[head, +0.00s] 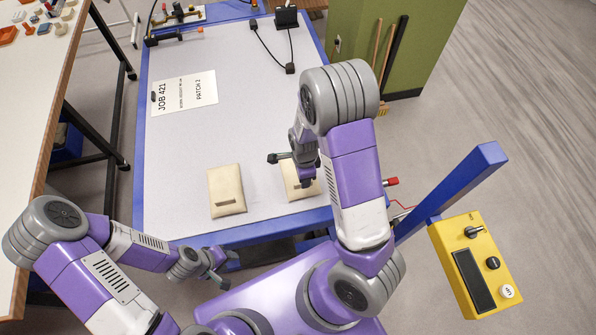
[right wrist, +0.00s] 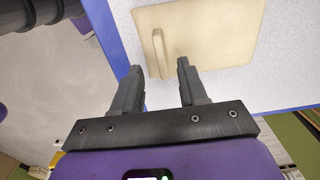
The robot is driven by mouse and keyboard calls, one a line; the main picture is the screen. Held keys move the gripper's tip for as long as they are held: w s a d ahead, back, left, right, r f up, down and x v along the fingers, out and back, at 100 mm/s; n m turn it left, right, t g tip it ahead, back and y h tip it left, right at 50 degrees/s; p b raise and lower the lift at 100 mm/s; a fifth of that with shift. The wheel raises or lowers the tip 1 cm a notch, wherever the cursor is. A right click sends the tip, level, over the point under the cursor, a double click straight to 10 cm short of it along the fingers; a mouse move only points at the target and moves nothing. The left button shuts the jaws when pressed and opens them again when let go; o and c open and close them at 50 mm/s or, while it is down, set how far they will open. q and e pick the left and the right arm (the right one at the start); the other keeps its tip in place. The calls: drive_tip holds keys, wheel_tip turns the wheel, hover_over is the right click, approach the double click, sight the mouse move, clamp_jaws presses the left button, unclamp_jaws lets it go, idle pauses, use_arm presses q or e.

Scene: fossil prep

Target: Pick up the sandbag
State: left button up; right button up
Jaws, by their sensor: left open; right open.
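Two beige sandbags, each with a raised strip, lie flat on the bench near its front edge. The left sandbag (head: 227,198) is in full view in the head view. The right sandbag (head: 301,191) is partly hidden by my right arm and gripper. My right gripper (head: 289,171) is open over it. In the right wrist view, a sandbag (right wrist: 215,35) lies beyond my open right gripper (right wrist: 160,67), its raised strip (right wrist: 160,52) lined up with the gap between the fingers. My left gripper (head: 228,269) is open and empty, short of the bench's front edge.
The blue-edged bench (head: 190,142) is mostly clear in the middle. A paper job sheet (head: 184,93) lies at left. Cables and a small black stand (head: 286,18) are at the back. A yellow control box (head: 475,262) and blue post (head: 450,195) stand at right.

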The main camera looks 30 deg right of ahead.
wheel_tip(320, 180, down, 4)
drive_tip(key=shift+f, duration=0.25)
drive_tip(key=shift+c, duration=0.4)
drive_tip(key=shift+w, duration=0.1)
clamp_jaws()
drive_tip(key=shift+w+r, duration=0.1)
drive_tip(key=shift+r, duration=0.05)
idle(0.7)
